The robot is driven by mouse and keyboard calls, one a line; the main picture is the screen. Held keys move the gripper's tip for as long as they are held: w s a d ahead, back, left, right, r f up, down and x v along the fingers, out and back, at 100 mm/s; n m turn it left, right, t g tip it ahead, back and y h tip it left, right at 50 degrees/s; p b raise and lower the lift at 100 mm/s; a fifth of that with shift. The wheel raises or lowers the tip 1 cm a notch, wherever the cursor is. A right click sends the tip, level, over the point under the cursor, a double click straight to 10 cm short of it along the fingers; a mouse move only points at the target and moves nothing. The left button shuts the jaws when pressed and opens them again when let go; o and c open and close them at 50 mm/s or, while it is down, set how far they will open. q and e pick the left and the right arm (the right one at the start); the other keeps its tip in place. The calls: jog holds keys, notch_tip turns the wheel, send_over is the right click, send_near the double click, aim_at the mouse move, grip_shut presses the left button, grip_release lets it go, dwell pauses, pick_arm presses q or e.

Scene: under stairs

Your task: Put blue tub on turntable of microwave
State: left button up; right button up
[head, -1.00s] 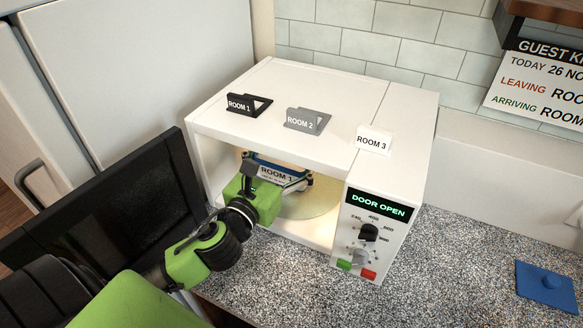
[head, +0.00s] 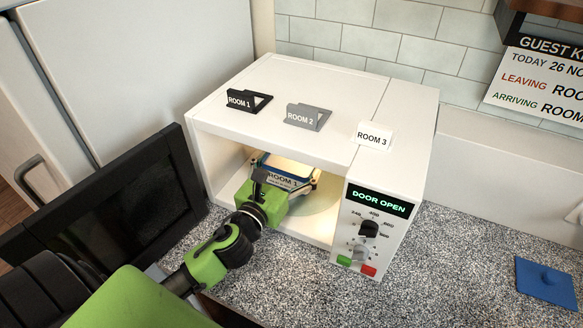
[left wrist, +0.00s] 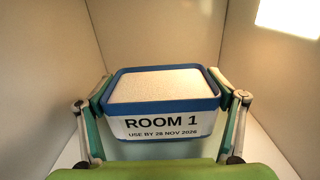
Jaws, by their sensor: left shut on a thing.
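The blue tub (head: 283,181) has a blue rim, a pale top and a white ROOM 1 label. It is inside the open microwave (head: 315,95). In the left wrist view the tub (left wrist: 163,124) sits level between the fingers, label facing the camera. My left gripper (head: 286,184) reaches in through the front opening and is shut on the tub's two sides; its fingers (left wrist: 163,98) also show in the left wrist view. The pale round turntable (head: 318,201) shows to the right of the tub. I cannot tell whether the tub touches it. My right gripper is not in view.
The black microwave door (head: 140,215) stands open to the left, close to my left arm. ROOM 1, ROOM 2 and ROOM 3 tags (head: 308,117) stand on the microwave's top. A blue lid-like piece (head: 547,282) lies on the speckled counter (head: 450,270) at right.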

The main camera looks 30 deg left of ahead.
pick_arm(q)
jog(key=shift+f, duration=0.75)
jog(key=shift+w+f, duration=0.15)
jog(key=shift+w, duration=0.05)
jog(key=shift+f, duration=0.2)
jog(key=o, duration=1.5)
